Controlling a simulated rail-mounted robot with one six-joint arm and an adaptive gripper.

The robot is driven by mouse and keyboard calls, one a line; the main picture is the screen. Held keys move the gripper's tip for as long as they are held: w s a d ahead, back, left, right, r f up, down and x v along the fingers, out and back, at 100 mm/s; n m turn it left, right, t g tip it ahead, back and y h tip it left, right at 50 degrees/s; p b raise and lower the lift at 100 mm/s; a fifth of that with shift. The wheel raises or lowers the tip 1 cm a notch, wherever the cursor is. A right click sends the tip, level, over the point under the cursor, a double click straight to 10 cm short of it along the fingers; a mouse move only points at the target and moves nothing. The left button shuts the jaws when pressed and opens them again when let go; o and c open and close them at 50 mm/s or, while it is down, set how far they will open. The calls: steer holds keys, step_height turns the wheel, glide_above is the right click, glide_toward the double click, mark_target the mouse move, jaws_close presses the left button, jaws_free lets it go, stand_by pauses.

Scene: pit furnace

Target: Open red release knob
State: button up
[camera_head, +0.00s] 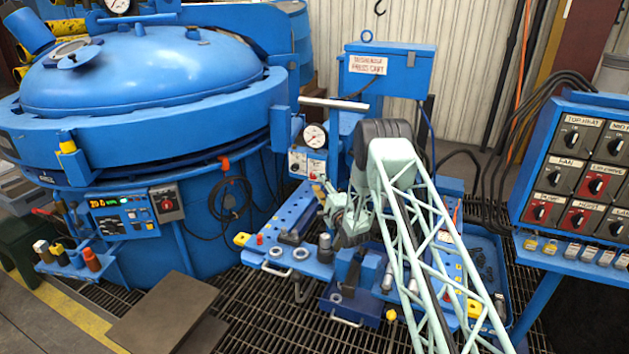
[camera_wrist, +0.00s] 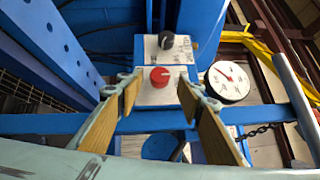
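The red release knob (camera_wrist: 159,76) is a round red knob on a pale plate in the wrist view, below a black knob (camera_wrist: 166,40) on the same blue box. In the head view the small knob box (camera_head: 307,163) sits under the gauge at the front of the press cart. My gripper (camera_wrist: 159,92) is open and empty, its two tan-padded fingers spread to the left and right of the red knob. The fingers appear short of the knob, not touching it. In the head view my arm partly hides my gripper (camera_head: 325,192), low in front of the box.
A round white gauge (camera_wrist: 228,80) is close right of the knobs, and also shows in the head view (camera_head: 315,136). A blue beam (camera_wrist: 70,122) crosses below the knob plate. The blue furnace (camera_head: 140,75) stands left; a switch panel (camera_head: 580,175) stands right.

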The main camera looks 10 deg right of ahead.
mark_target(314, 177)
steer(key=shift+b+x, duration=0.45)
steer(key=shift+x, duration=1.9)
steer(key=shift+c, duration=0.7)
steer(key=c, duration=0.7)
